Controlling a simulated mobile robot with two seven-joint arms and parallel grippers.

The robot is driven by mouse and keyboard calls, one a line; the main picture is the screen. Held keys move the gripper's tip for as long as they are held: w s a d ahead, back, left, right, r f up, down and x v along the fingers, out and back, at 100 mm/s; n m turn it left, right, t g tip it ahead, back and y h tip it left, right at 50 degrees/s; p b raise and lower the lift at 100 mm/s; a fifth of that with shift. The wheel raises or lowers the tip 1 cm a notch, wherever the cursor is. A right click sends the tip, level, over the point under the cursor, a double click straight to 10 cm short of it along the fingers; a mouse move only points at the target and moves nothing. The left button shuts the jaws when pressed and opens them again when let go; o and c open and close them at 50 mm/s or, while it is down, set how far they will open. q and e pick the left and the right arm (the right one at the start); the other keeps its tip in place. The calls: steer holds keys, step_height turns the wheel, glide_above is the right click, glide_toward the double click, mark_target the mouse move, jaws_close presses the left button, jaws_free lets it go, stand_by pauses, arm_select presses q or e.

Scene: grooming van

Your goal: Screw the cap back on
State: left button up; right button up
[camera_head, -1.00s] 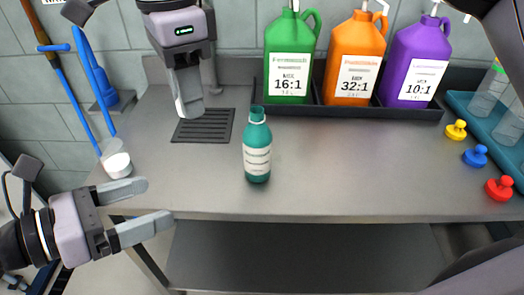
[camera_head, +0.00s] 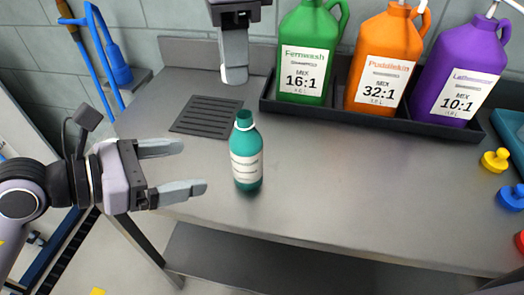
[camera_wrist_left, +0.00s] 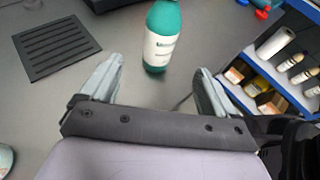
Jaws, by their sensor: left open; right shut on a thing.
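The teal bottle (camera_head: 247,158) with a white label stands upright on the steel counter, its narrow neck upward and no cap visible on it. My left gripper (camera_head: 182,168) is open, left of the bottle, fingers pointing at it but apart from it. In the left wrist view the bottle (camera_wrist_left: 163,38) stands just beyond and between the open fingertips. My right gripper (camera_head: 235,76) points down behind and above the bottle, near the grate. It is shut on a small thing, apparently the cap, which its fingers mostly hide.
A black tray (camera_head: 375,122) holds green (camera_head: 308,45), orange (camera_head: 385,60) and purple (camera_head: 460,70) jugs at the back. A dark grate (camera_head: 206,116) lies left of the bottle. Yellow (camera_head: 495,160) and blue (camera_head: 512,197) knobbed pieces are at right.

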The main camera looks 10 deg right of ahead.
mark_target(234, 156)
arm_select(q)
steer(key=shift+w+d, duration=0.3)
steer(key=shift+d, duration=0.25)
arm_select(e)
steer(key=shift+w+d, duration=0.25)
steer(key=shift+d, duration=0.3)
arm_select(q)
steer(key=x, duration=1.2)
steer(key=shift+r, duration=0.1)
steer(key=c, duration=1.5)
arm_select(e)
steer(key=shift+f, duration=2.5)
